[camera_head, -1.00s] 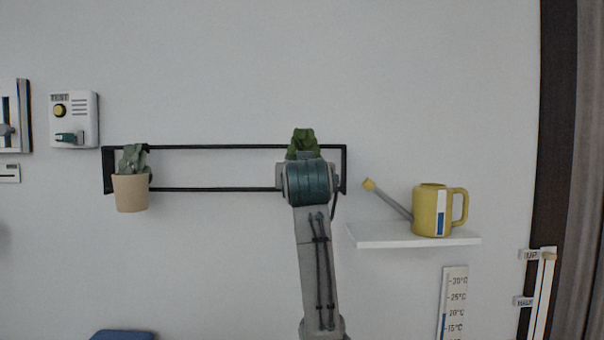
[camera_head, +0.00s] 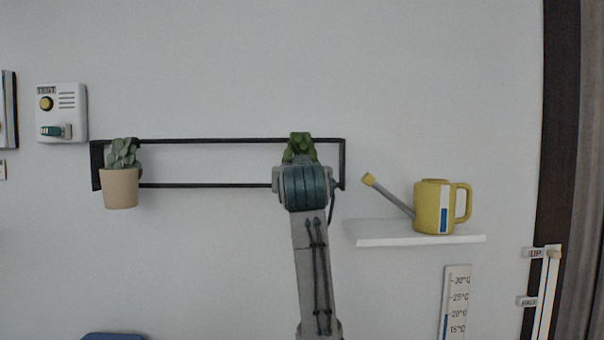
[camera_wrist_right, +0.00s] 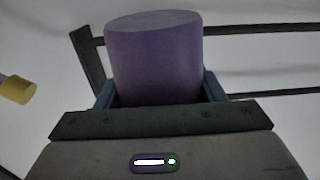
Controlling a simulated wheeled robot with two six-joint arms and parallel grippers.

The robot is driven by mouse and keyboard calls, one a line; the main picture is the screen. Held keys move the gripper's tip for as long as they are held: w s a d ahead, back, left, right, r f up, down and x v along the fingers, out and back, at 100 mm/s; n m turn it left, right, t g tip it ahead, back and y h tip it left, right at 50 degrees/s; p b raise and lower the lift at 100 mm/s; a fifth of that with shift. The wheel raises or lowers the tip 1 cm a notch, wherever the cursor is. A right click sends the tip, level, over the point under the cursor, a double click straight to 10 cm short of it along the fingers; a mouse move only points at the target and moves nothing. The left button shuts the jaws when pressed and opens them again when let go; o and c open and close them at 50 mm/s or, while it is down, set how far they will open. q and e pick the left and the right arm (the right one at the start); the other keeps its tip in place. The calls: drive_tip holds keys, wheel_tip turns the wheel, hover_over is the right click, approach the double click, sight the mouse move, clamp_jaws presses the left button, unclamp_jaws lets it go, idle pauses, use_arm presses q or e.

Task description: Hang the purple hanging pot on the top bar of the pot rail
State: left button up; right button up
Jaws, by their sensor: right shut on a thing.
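The purple hanging pot (camera_wrist_right: 153,60) is between the fingers of my right gripper (camera_wrist_right: 160,90), which is shut on it. In the head view my right arm covers the purple pot. Only its green plant (camera_head: 300,150) shows above my wrist, in front of the right part of the rail. The black pot rail (camera_head: 230,141) is fixed to the wall, with a top bar and a lower bar. In the wrist view the rail's bars (camera_wrist_right: 262,30) lie behind the pot. I cannot tell whether the pot touches the rail. My left gripper is not in view.
A beige pot with a plant (camera_head: 121,188) hangs at the rail's left end. A yellow watering can (camera_head: 434,207) stands on a white shelf (camera_head: 415,236) right of my arm, its spout pointing toward it. The rail's middle stretch is free.

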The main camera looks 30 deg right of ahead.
drive_tip(key=shift+w+d+f, duration=0.1)
drive_tip(key=shift+f, duration=0.05)
drive_tip(key=shift+w+f, duration=0.1)
drive_tip(key=shift+w, duration=0.15)
drive_tip(key=o, duration=1.6)
drive_tip(key=shift+s, duration=0.15)
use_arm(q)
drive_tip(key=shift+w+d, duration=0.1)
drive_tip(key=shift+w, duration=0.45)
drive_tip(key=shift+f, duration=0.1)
